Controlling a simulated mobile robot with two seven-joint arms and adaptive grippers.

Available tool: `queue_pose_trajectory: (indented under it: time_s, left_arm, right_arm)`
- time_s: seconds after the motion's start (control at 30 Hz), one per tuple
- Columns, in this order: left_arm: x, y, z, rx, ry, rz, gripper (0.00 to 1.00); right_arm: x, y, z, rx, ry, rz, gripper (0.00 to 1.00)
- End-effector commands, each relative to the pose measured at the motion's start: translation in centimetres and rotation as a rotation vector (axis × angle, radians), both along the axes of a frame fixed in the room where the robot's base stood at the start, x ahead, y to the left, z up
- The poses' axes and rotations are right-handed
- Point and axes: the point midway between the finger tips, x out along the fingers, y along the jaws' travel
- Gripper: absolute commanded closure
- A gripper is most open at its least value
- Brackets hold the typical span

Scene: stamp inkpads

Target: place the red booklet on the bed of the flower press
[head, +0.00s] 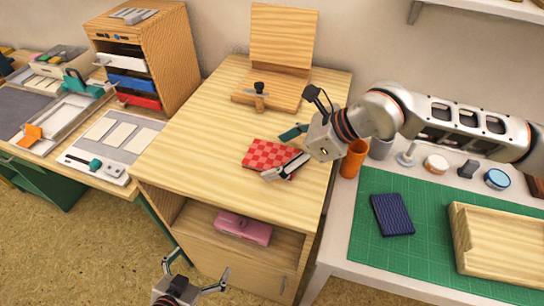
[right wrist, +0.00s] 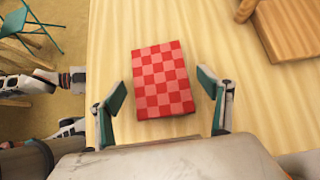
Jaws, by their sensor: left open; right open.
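The red booklet (head: 262,153), with a checkered cover, lies flat on the wooden table top near its front right. It also shows in the right wrist view (right wrist: 162,80). My right gripper (head: 281,153) is open, and in the right wrist view its fingers are on either side of the booklet, apart from it. The flower press (head: 284,88) stands at the back of the same table, with a flat wooden bed, a raised back board and a dark knob at the front. My left gripper (head: 198,270) is open and empty, low in front of the cabinet.
A drawer cabinet (head: 150,50) stands to the left. A pink box (head: 243,228) sits on the shelf below the table top. A green mat (head: 440,225) with a dark blue booklet (head: 392,215) and a wooden tray (head: 500,245) lies to the right.

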Motion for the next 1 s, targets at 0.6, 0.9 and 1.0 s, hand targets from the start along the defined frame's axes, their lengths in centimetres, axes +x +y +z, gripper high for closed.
queue_pose_trajectory:
  time_s: [0.6,0.9,1.0]
  left_arm:
    - [-0.2,0.1,-0.4,0.002,0.007,0.0,0.0]
    - [-0.2,0.1,-0.4,0.002,0.007,0.0,0.0]
    - [-0.2,0.1,-0.4,0.002,0.007,0.0,0.0]
  right_arm:
    - [0.0,0.0,0.1,0.001,-0.002,0.0,0.68]
    - [0.1,0.0,2.5,0.002,-0.004,0.001,0.68]
    - [0.1,0.0,4.4,0.001,-0.006,0.001,0.68]
